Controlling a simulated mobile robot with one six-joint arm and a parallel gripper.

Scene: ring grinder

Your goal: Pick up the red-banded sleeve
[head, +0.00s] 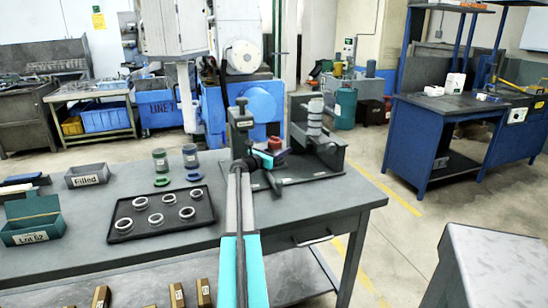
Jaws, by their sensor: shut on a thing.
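My arm reaches over the bench to the dark fixture, and my gripper (268,156) is at its left part, next to the grey upright post. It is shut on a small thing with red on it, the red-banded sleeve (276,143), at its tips. The sleeve shows only as a small red patch; the jaws and wrist hide the rest. I cannot tell whether it touches the fixture (325,165). A stack of grey rings (314,118) stands on the fixture's right part.
A black tray (160,232) with several metal rings lies left of my arm. A grey "Filled" bin (88,176) and a green "Lot 62" box (32,234) stand farther left.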

